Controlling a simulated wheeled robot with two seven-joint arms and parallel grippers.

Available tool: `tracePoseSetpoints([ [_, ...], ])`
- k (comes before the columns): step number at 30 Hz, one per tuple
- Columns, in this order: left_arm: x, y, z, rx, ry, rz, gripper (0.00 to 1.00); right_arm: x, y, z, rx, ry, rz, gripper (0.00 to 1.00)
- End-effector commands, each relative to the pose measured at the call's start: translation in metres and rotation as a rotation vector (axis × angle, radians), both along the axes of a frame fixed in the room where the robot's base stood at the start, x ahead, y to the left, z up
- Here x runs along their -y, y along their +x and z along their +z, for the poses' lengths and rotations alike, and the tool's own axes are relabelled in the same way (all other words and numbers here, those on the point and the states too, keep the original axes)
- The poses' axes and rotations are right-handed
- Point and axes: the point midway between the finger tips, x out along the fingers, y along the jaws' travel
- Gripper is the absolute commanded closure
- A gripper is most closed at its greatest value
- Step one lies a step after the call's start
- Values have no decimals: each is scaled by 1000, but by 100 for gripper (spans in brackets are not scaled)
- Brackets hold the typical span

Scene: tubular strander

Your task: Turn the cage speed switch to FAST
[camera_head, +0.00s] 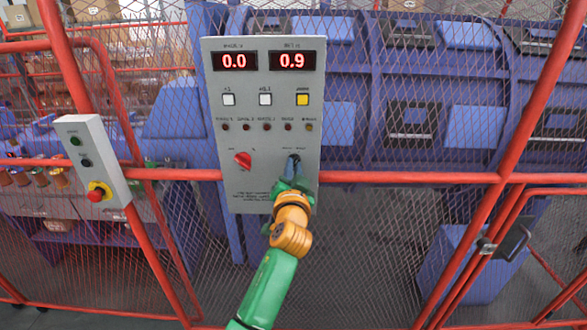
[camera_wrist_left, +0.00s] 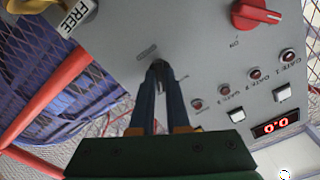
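A grey control panel (camera_head: 262,185) stands upright at the fence. At its lower right is a small black switch (camera_head: 293,158) with labels too small to read; it also shows in the left wrist view (camera_wrist_left: 158,70). My left gripper (camera_head: 291,170) reaches up to this switch. In the left wrist view its two dark fingers (camera_wrist_left: 160,75) come close together at the switch, one on each side, and look shut on it. The fingers hide much of the switch, so its exact setting cannot be read. My right gripper is not in view.
A red knob (camera_head: 243,160) sits left of the switch, below a row of lamps and square buttons. Two red displays (camera_head: 262,61) read 0.0 and 0.9. An emergency-stop box (camera_head: 93,160) hangs at left. Red fence rails (camera_head: 410,177) and mesh front the blue machine.

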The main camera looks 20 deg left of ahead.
Motion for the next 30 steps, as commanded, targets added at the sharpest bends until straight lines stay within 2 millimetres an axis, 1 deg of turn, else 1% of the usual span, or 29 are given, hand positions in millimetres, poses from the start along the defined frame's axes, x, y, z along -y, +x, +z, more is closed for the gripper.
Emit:
tracePoseSetpoints([
  [1,0,0,2,5,2,-1,76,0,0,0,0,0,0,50],
  [2,0,0,2,4,2,0,68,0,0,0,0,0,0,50],
  [3,0,0,2,4,2,0,57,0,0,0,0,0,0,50],
  [11,0,0,1,2,1,0,56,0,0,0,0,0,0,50],
  [14,1,-3,0,1,0,0,56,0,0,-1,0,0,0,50],
  [17,5,-15,-2,2,0,0,56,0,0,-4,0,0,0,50],
  [24,17,-56,-2,3,0,-2,56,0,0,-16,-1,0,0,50],
  [27,19,-66,-1,2,0,-1,56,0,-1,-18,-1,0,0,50],
  [30,20,-68,0,1,1,-1,56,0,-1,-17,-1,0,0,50],
])
